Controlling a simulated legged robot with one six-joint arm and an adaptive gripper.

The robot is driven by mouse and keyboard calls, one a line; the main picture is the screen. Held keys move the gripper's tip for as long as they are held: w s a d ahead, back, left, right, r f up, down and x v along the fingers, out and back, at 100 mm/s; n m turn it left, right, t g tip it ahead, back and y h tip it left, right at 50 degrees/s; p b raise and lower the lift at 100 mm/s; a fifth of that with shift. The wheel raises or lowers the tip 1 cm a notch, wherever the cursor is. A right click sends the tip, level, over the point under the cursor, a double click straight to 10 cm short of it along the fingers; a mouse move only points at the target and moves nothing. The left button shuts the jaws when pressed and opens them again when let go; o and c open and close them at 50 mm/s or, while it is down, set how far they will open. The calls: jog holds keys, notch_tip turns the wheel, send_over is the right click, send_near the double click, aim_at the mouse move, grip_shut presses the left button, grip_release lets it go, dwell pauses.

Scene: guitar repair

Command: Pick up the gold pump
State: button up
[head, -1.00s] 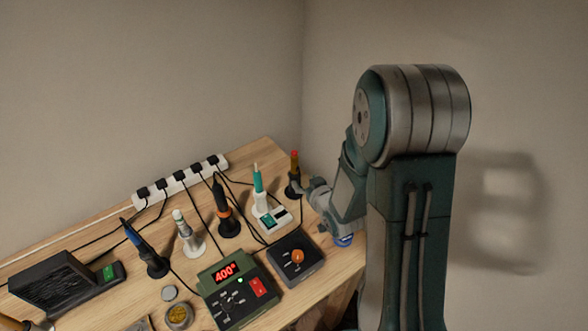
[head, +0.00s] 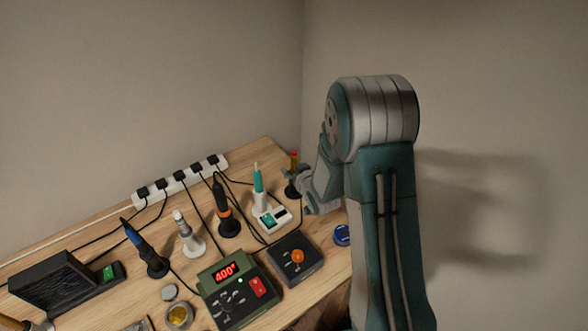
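The gold pump (head: 294,157), a slim gold tube with a red top, stands upright in a black stand near the back right corner of the bench. My gripper (head: 290,174) is close in front of the pump's lower part in this view and covers some of it. The fingers are small and overlap the stand, so I cannot tell whether they touch the pump or how far apart they are.
A teal-handled tool (head: 258,180) stands just left of the pump, beside a white unit (head: 272,219). An orange-collared iron (head: 223,213) and a black box with an orange knob (head: 296,257) are nearby. A blue ring-shaped item (head: 342,235) lies by my arm.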

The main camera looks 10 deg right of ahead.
aim_at(294, 151)
grip_shut()
jog(key=shift+r, duration=5)
jog(key=shift+c, duration=1.1)
grip_release()
grip_shut()
jog(key=shift+r, duration=0.45)
